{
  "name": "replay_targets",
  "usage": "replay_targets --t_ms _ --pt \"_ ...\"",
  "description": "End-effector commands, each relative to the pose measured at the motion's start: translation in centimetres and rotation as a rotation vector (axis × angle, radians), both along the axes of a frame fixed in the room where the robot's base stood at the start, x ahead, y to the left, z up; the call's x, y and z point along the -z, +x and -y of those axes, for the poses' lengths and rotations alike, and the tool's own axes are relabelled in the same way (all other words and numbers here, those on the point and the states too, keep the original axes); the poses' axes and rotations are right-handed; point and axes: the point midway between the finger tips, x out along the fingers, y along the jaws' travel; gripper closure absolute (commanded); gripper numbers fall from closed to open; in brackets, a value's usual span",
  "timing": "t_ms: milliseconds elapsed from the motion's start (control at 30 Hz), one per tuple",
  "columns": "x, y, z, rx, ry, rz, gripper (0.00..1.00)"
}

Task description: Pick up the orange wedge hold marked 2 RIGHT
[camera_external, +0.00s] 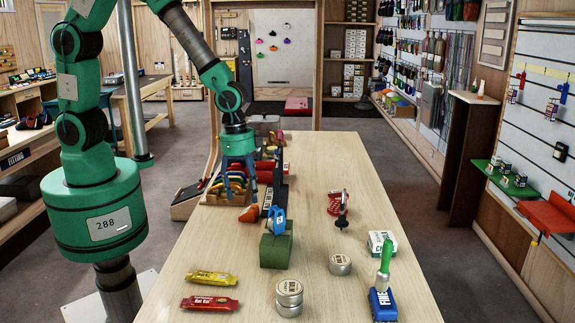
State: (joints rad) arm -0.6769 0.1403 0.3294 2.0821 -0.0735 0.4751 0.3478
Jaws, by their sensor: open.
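A small orange object (250,213), which looks like the wedge hold, lies on the wooden table left of a green block. Its marking is too small to read. My gripper (241,198) points down with its blue fingers apart, just behind and slightly left of the orange object in the picture. Nothing shows between the fingers. I cannot tell how high the fingertips are above the table.
A green block (276,250) with a blue clip (277,220) stands close by on the right. Coloured curved items (215,186) crowd the table's left side behind my gripper. Tins (289,297) and wrapped bars (209,303) lie nearer.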

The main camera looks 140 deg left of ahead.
Motion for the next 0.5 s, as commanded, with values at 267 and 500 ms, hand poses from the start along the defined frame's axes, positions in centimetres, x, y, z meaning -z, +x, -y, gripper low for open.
replay_targets --t_ms 267,500 --pt "0.25 0.06 -0.02 0.000 0.000 0.001 0.33" --pt "0.75 0.07 -0.01 0.000 0.000 -0.001 0.33"
